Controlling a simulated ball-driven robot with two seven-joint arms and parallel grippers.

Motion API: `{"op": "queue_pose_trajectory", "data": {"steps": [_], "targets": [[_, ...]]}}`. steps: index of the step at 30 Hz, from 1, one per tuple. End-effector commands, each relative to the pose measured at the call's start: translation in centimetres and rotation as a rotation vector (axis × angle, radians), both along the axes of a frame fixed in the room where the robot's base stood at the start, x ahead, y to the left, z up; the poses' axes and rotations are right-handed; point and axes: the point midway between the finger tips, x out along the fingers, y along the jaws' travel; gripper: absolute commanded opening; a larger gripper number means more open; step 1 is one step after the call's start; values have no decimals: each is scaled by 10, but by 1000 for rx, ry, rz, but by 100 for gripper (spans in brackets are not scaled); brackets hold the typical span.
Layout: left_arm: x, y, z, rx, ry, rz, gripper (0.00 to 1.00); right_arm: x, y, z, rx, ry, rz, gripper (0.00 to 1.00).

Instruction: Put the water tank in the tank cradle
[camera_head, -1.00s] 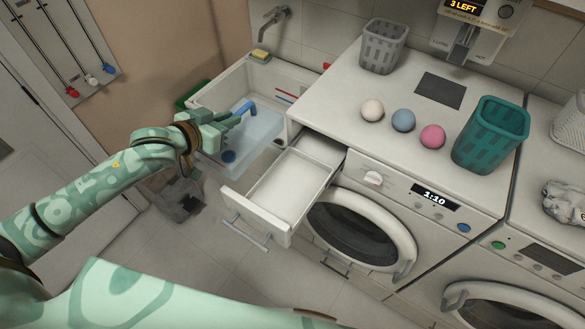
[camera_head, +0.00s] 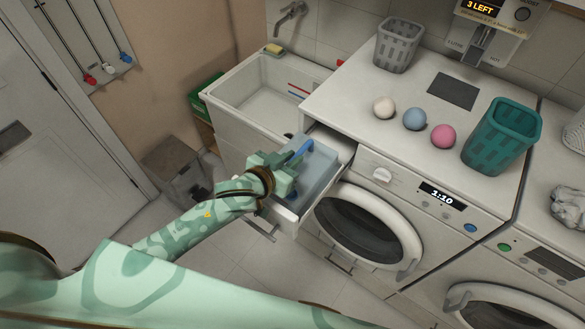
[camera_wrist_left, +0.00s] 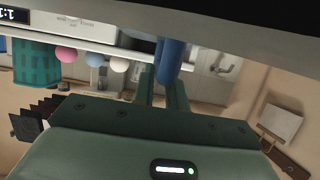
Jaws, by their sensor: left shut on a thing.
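The water tank (camera_head: 318,172) is a translucent pale blue box with a blue handle (camera_head: 301,151). It is over the pulled-out white drawer of the left washer, the tank cradle (camera_head: 343,146), and covers most of its inside. I cannot tell whether it rests on the drawer floor or hangs just above it. My left gripper (camera_head: 288,166) is shut on the handle, at the tank's left side. In the left wrist view the blue handle (camera_wrist_left: 171,60) stands between the fingers (camera_wrist_left: 163,88). My right gripper is not in view.
A white sink (camera_head: 262,90) stands behind the drawer. The washer top holds a grey basket (camera_head: 398,46), three balls (camera_head: 414,119) and a teal basket (camera_head: 502,135). The round washer door (camera_head: 368,225) is right of the drawer. Floor in front is clear.

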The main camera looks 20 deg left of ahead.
Motion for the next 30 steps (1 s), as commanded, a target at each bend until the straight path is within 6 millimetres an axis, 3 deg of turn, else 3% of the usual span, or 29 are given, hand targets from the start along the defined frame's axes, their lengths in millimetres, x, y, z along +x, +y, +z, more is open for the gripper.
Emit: {"op": "queue_pose_trajectory", "data": {"steps": [6, 17, 18, 20, 30], "targets": [[-2, -5, -33, -1, 2, -1, 0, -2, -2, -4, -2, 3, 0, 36], [-1, -5, -37, -2, 1, -1, 0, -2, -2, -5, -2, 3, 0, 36], [-2, -5, -38, 0, 2, -1, 19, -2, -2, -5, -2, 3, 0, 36], [-2, -5, -38, 0, 2, -2, 36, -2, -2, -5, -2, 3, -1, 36], [-3, -4, -35, 0, 2, -2, 36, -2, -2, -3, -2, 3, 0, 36]]}}
